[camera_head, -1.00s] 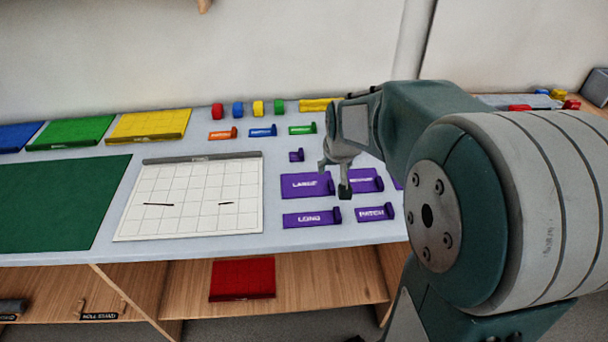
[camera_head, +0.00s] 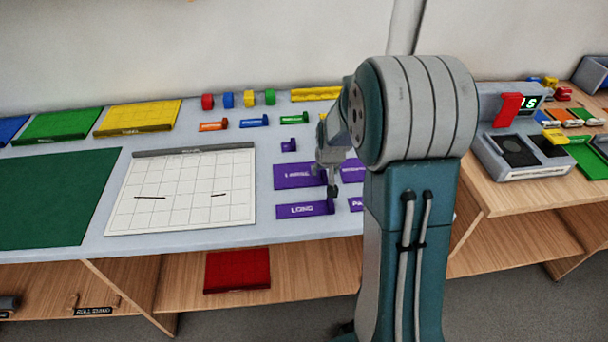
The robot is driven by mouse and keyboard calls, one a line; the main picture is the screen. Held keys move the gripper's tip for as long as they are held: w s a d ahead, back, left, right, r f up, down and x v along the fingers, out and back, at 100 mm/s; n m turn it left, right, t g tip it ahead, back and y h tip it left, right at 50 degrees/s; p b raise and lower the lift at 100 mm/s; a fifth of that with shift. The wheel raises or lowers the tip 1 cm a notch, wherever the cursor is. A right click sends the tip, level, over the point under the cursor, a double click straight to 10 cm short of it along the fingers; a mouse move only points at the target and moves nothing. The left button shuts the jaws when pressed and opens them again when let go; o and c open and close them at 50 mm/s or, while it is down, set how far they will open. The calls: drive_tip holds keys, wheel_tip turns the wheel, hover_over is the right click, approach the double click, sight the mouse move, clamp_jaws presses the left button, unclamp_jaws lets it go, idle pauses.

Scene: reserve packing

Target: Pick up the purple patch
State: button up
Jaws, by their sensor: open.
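The purple patch (camera_head: 355,204) lies flat on the pale worktop. Only its left end, with the start of its label, shows; my arm hides the rest. My gripper (camera_head: 331,188) is open and points down above the purple pieces. It is up and left of the patch, near the right ends of the large and LONG pieces. I cannot tell its exact height or whether it touches anything. The purple LONG piece (camera_head: 295,210) lies just left of the patch. A larger purple piece (camera_head: 295,177) lies behind it, and another purple piece (camera_head: 352,170) is partly hidden behind my gripper.
A white gridded board (camera_head: 180,215) and a dark green mat (camera_head: 55,200) lie to the left. A small purple piece (camera_head: 289,145) and coloured rolls stand farther back. A scale-like device (camera_head: 520,155) stands on the right-hand bench. A red block (camera_head: 237,270) is on the lower shelf.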

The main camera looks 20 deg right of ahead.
drive_tip(key=shift+w+a+f, duration=0.15)
drive_tip(key=shift+w+f, duration=0.05)
drive_tip(key=shift+f, duration=0.2)
clamp_jaws()
drive_tip(key=shift+s, duration=0.1)
